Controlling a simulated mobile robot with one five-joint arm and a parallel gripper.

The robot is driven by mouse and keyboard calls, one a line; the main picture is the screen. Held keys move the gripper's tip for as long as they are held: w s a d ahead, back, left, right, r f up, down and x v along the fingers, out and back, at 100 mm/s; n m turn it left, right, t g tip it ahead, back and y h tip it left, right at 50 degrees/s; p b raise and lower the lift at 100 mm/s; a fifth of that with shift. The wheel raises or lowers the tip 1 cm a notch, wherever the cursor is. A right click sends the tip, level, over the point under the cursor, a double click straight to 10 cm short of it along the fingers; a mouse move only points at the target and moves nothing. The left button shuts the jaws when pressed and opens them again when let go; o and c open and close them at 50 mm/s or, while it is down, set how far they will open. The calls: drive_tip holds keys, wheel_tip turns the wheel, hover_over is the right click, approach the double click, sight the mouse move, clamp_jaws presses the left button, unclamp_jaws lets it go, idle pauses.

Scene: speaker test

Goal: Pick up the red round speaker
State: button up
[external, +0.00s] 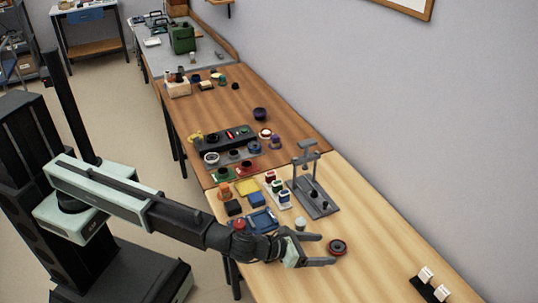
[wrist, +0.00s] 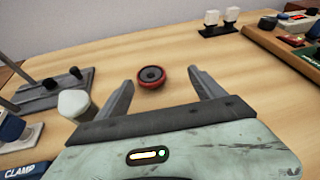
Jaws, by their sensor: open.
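The red round speaker (external: 338,246) lies flat on the light wooden table, with a dark centre and a red rim. In the wrist view the speaker (wrist: 151,76) sits just beyond and between my two fingertips, with bare wood around it. My gripper (external: 329,250) is open, its fingers spread on either side of the near part of the speaker in the external view. In the wrist view my gripper (wrist: 158,79) holds nothing, and the fingers look apart from the speaker.
A pale round-topped object (wrist: 75,103) stands close to my left finger. A grey stand (external: 315,195) is behind it. A dark base with two white blocks (wrist: 218,24) is farther off. Several small items crowd the left tables.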

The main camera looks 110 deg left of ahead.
sight(335, 247)
drive_tip(key=shift+s+a+f+m+g, duration=0.3)
drive_tip(key=shift+s+a+f+g, duration=0.1)
drive_tip(key=shift+s+a+f, duration=0.15)
drive_tip(key=b+x, duration=0.3)
drive_tip(key=x, duration=0.5)
drive_tip(key=shift+s+r+y, duration=0.1)
drive_tip(key=shift+s+y, duration=0.05)
drive_tip(key=shift+y, duration=0.15)
drive_tip(key=c, duration=1.6)
wheel_tip(335, 247, up, 10)
drive_tip(key=p, duration=1)
